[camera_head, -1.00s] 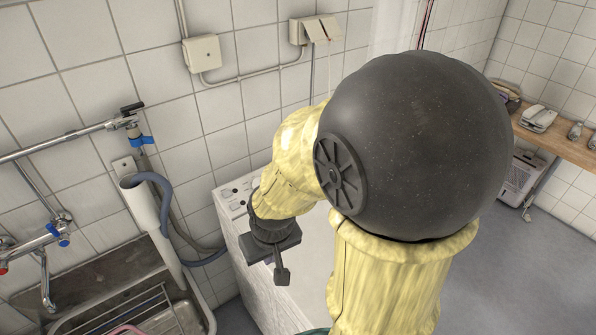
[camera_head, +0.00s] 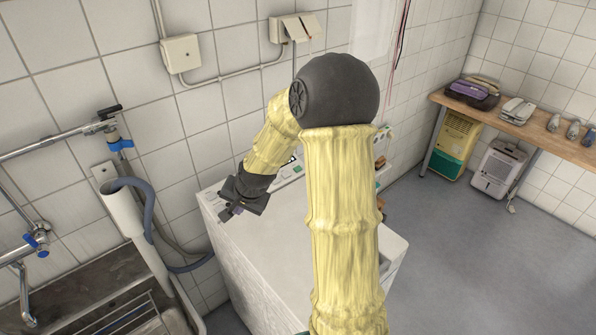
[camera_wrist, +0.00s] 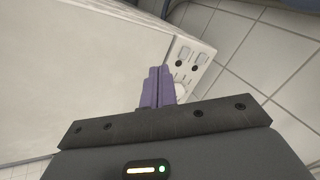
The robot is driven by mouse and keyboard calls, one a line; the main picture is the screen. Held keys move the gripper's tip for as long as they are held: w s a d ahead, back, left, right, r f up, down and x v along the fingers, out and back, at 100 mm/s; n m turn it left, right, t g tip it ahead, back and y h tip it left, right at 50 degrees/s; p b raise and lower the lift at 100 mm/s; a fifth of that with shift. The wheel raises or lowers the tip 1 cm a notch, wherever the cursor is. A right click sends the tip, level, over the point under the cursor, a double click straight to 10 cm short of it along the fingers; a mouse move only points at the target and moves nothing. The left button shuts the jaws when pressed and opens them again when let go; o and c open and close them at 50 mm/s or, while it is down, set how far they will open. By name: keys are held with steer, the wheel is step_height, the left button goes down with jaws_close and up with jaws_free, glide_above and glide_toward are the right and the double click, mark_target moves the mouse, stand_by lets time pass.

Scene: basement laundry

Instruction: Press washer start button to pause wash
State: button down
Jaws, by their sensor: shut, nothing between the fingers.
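The white washer (camera_head: 255,262) stands against the tiled wall. Its control panel runs along the back of the top, with a small green mark (camera_head: 297,169) showing to the right of my gripper. My gripper (camera_head: 231,212) is over the back left part of the washer top, near the panel. In the wrist view its purple fingers (camera_wrist: 158,88) are together and empty, pointing beside the panel (camera_wrist: 195,50). The panel shows dark knobs, small light labels and a pale round dial (camera_wrist: 181,91) partly behind the fingers. I cannot tell which control is the start button, or whether the fingertips touch anything.
A metal sink (camera_head: 120,290) with a grey drain hose (camera_head: 150,215) stands left of the washer. A wooden bench (camera_head: 530,128) holds irons and other items at the right, with a dehumidifier (camera_head: 497,168) below. The grey floor between is clear.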

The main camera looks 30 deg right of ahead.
steer(key=w+d+f+m+t+b, duration=0.15)
steer(key=w+d+m+t, duration=0.25)
steer(key=w+d+m, duration=0.75)
steer(key=w+d+r+m+t+h, duration=0.1)
steer(key=d+m+t+h, duration=0.2)
steer(key=d+m, duration=0.5)
steer(key=d, duration=1)
steer(key=shift+w+d+m, duration=0.3)
steer(key=shift+w+m, duration=0.05)
steer(key=shift+w, duration=0.05)
steer(key=f+b, duration=0.1)
steer(key=f, duration=0.1)
steer(key=w+f+b, duration=0.1)
steer(key=f+b, duration=0.1)
steer(key=f, duration=0.1)
steer(key=w+f+b, duration=0.1)
steer(key=f+b, duration=0.1)
steer(key=shift+w+f, duration=0.15)
steer(key=shift+f, duration=0.25)
steer(key=shift+w+a+f+b, duration=0.15)
steer(key=shift+w+f+b, duration=0.05)
steer(key=shift+f+b, duration=0.15)
steer(key=shift+s, duration=0.1)
